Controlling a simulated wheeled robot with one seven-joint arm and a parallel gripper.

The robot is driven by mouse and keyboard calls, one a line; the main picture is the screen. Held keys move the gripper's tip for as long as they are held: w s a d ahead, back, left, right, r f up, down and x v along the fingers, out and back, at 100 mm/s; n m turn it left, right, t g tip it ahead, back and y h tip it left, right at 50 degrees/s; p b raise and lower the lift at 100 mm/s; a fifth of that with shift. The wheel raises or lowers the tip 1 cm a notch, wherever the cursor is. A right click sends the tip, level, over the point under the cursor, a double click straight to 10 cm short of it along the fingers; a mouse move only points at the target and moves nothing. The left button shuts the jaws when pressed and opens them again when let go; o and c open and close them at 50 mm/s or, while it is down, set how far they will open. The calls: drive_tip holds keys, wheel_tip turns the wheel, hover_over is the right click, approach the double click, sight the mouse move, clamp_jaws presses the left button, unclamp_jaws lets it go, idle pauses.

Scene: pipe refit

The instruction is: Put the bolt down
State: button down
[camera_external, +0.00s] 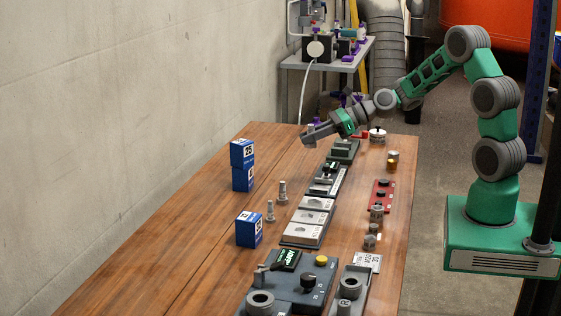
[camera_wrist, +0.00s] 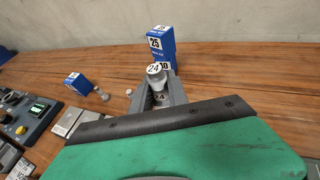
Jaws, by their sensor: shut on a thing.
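My gripper (camera_external: 308,138) is over the far part of the wooden table. In the wrist view, my gripper (camera_wrist: 158,88) has its two grey fingers around a grey bolt (camera_wrist: 156,72), whose round pale top is marked 24. The bolt's lower part is mostly hidden between the fingers. In the outside view I cannot make out the held bolt. Two other grey bolts stand upright on the table: a nearer bolt (camera_external: 270,211) and a farther bolt (camera_external: 283,192).
Two stacked blue boxes (camera_external: 242,178) and a single blue box (camera_external: 249,229) stand on the left. Grey trays (camera_external: 310,224), a red plate (camera_external: 381,194) and a control box (camera_external: 295,286) fill the middle and right. Bare wood (camera_external: 200,222) lies to the left.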

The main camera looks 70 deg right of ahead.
drive_tip(key=s+a+r+n+y, duration=0.1)
drive_tip(key=a+r, duration=0.2)
drive_tip(key=a, duration=0.3)
drive_tip(key=s+a+r+n+g+y+p, duration=0.1)
drive_tip(key=a+r, duration=0.2)
drive_tip(key=a, duration=0.4)
drive_tip(key=s+a+r+n+y, duration=0.1)
drive_tip(key=a+r, duration=0.2)
drive_tip(key=a, duration=0.3)
drive_tip(key=s+d+f+m+t+h, duration=0.1)
drive_tip(key=s+d+f+m+h, duration=0.25)
drive_tip(key=d+f, duration=0.2)
drive_tip(key=s+d+f+m+t+h, duration=0.1)
drive_tip(key=s+d+f+m+h, duration=0.3)
drive_tip(key=d, duration=0.3)
drive_tip(key=m+h, duration=0.2)
hover_over(291, 188)
drive_tip(key=shift+n, duration=0.25)
wheel_tip(291, 188, down, 9)
drive_tip(key=shift+s+r, duration=0.1)
drive_tip(key=shift+r, duration=0.05)
drive_tip(key=f+b, duration=0.3)
drive_tip(key=f, duration=0.1)
drive_tip(key=shift+w, duration=0.2)
drive_tip(key=shift+r, duration=0.25)
drive_tip(key=shift+f, duration=0.25)
drive_tip(key=c, duration=1.3)
unclamp_jaws()
